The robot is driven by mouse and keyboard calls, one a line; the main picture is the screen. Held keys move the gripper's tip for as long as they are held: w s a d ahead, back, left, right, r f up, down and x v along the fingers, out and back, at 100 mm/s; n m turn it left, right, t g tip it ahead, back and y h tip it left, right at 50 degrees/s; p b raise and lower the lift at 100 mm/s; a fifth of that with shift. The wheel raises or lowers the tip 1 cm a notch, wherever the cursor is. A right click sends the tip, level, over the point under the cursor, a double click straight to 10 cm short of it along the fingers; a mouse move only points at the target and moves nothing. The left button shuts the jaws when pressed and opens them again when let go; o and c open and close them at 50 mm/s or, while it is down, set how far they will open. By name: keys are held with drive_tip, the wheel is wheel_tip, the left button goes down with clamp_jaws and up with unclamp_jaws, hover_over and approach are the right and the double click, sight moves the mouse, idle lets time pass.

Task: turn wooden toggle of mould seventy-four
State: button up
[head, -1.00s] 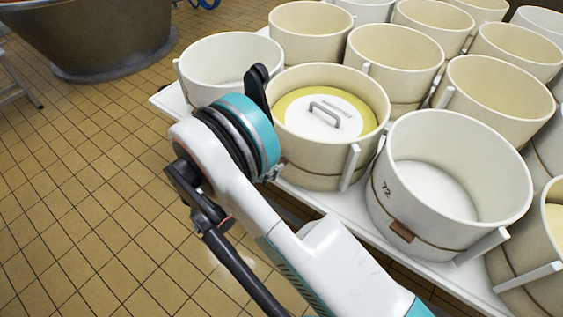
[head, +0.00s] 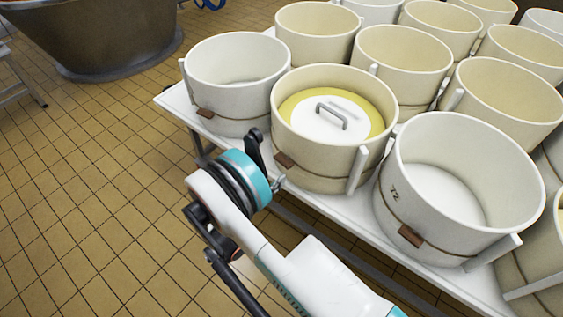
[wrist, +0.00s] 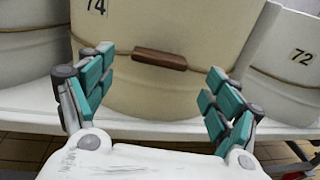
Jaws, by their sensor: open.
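Mould seventy-four (wrist: 120,75) fills the middle of the wrist view, with "74" in black on its cream wall. Its brown wooden toggle (wrist: 160,59) sits roughly level on a cord around the wall. My gripper (wrist: 157,95) is open and empty, its teal fingers on either side of the toggle in the picture and apart from it. In the head view the mould (head: 310,165) holds a yellow content under a white lid with a handle, and its toggle (head: 284,160) shows just right of my wrist. The fingertips are mostly hidden there behind my wrist.
Mould 72 (head: 425,240) stands to the right with its own toggle (head: 409,236). Another mould (head: 235,118) stands to the left. All are on a white table (head: 175,100) with more moulds behind. A copper vat (head: 90,40) stands back left. The tiled floor at left is clear.

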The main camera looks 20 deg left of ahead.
sight(280, 163)
drive_tip(key=b+x, duration=0.1)
drive_tip(key=x, duration=0.5)
drive_tip(key=shift+s, duration=0.1)
drive_tip(key=c, duration=1)
